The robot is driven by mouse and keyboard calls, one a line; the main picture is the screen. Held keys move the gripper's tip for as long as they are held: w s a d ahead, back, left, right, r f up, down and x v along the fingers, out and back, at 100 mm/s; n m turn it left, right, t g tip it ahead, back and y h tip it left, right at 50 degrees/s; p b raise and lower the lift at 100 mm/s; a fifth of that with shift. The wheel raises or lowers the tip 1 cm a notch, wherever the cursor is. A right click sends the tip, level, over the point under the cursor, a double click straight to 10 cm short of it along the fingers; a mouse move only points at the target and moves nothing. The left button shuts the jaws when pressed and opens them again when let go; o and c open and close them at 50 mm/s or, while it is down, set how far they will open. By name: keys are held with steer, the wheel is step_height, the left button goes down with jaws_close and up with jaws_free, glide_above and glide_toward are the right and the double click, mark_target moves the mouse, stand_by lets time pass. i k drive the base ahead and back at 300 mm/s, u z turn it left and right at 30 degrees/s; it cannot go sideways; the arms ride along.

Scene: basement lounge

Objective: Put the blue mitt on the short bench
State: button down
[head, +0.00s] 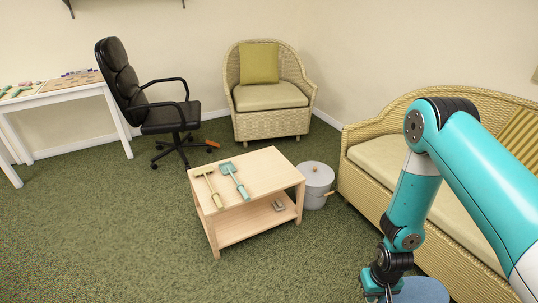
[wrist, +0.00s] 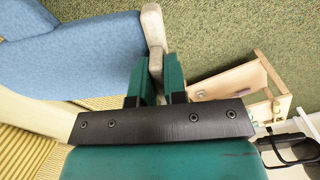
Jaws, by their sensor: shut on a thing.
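The blue mitt (wrist: 80,58) has a grey-beige cuff and hangs from my gripper (wrist: 158,70). The teal fingers are shut on the cuff. In the head view, my gripper (head: 381,288) is at the lower edge, and part of the mitt (head: 425,291) shows beside it, in front of the wicker sofa. The low pale wooden bench (head: 262,187) with a lower shelf stands left of my gripper, apart from the mitt. It also shows at the right in the wrist view (wrist: 225,82). I see no other short bench.
Two tools, one tan-handled (head: 210,188) and one teal (head: 234,180), lie on the bench top. A small grey thing (head: 278,206) is on its shelf. A grey lidded bin (head: 316,185) stands right of it, near the wicker sofa (head: 362,180). The carpet in front is clear.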

mark_target(270, 166)
steer(key=u, duration=0.05)
steer(key=i, duration=1.9)
steer(key=u, duration=0.45)
steer(key=i, duration=0.7)
steer(key=u, duration=0.3)
